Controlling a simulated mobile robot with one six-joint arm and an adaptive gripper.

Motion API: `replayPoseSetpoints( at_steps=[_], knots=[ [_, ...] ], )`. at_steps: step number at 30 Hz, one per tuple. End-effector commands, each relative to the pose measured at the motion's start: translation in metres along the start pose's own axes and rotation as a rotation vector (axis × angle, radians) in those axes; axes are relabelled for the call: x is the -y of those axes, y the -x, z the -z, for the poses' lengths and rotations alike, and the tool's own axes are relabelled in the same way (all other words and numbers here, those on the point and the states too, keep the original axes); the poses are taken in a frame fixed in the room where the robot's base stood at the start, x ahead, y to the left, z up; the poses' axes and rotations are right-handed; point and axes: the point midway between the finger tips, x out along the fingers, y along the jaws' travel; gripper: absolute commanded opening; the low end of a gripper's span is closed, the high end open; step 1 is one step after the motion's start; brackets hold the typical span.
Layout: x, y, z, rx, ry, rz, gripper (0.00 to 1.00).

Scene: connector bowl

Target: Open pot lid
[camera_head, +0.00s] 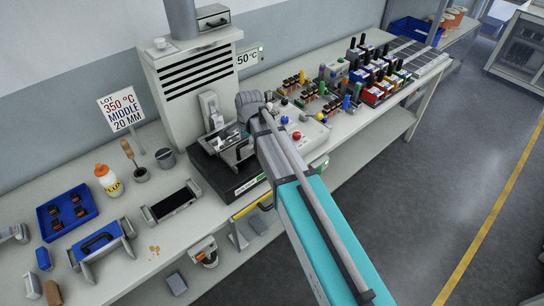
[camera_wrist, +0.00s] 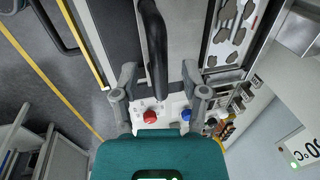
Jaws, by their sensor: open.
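The solder pot (camera_head: 236,183) is a black-based unit on the bench under the vented hood, with a grey metal top. Its lid cannot be told clearly from the top, as my arm and gripper partly cover it. In the wrist view, a thick black handle-like bar (camera_wrist: 154,48) runs down between the fingers of my gripper (camera_wrist: 158,72). The fingers are apart, one on each side of the bar, with gaps showing; I cannot tell whether this bar belongs to the lid. In the head view, my gripper (camera_head: 243,140) is over the pot's right side, partly hidden by my arm.
A white control box (camera_head: 308,130) with coloured buttons stands right of the pot. The hood (camera_head: 195,90) rises behind. A black-topped holder (camera_head: 172,202), flux bottle (camera_head: 108,180) and blue tray (camera_head: 66,212) lie left. Crowded connectors and bins (camera_head: 375,80) fill the bench farther right.

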Motion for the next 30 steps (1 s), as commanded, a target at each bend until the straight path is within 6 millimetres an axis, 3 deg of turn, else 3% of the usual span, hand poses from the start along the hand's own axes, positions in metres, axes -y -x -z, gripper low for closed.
replayPoseSetpoints(
  at_steps=[11, 24, 30],
  knots=[
    [0.015, -0.003, 0.000, 0.000, 0.000, 0.000, 0.57],
    [0.071, -0.014, 0.001, 0.000, 0.001, 0.001, 0.57],
    [0.066, 0.009, 0.000, 0.000, 0.000, 0.000, 0.57]
  ],
)
